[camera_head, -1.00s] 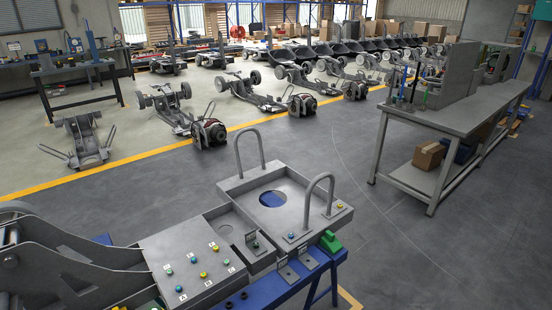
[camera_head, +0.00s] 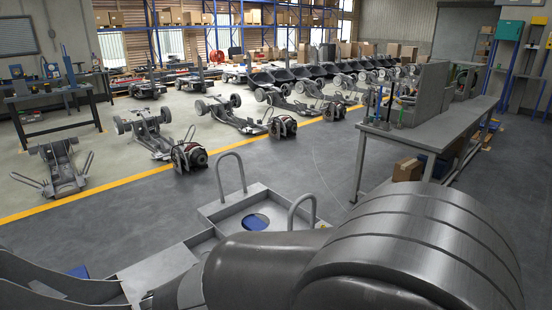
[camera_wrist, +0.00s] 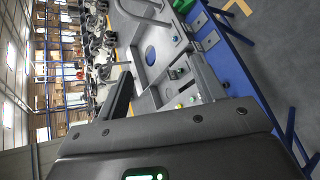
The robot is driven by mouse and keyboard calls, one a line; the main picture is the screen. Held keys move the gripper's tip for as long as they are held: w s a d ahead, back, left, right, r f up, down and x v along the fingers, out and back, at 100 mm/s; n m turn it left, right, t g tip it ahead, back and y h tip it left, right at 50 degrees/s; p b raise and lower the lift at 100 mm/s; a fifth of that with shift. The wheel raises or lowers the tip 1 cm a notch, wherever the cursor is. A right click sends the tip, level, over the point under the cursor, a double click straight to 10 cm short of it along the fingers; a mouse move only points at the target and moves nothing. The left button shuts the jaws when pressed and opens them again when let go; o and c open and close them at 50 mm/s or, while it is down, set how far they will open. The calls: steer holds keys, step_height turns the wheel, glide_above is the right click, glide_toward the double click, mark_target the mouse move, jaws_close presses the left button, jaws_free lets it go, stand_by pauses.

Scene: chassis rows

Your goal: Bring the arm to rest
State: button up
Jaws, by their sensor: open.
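My arm (camera_head: 400,250) rises large across the lower right of the head view; its gripper does not show there. In the wrist view my gripper (camera_wrist: 160,80) is open, its dark fingers spread and nothing seen between them. Beyond them is a grey fixture tray with two hoop handles and a round hole (camera_wrist: 151,54), on a blue bench frame (camera_wrist: 240,75). The tray also shows in the head view (camera_head: 222,212), with my arm hiding its front part and most of the button panel.
A grey workbench (camera_head: 410,135) with boxes below stands at the right. Several wheeled chassis (camera_head: 150,130) stand in rows beyond a yellow floor line (camera_head: 110,183). Grey floor (camera_head: 310,160) is clear between the fixture and the workbench.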

steer(key=s+d+r+m+g, duration=0.25)
steer(key=d+m, duration=0.25)
steer(key=d, duration=0.5)
steer(key=s+d+r+m+g, duration=0.25)
steer(key=d+m, duration=0.25)
steer(key=d, duration=0.4)
steer(key=s+d+r+m+y, duration=0.3)
steer(key=s+d+m+y, duration=0.2)
steer(key=s+d+m, duration=0.2)
steer(key=s+m, duration=0.2)
steer(key=m, duration=0.1)
steer(key=shift+s+d+r, duration=0.2)
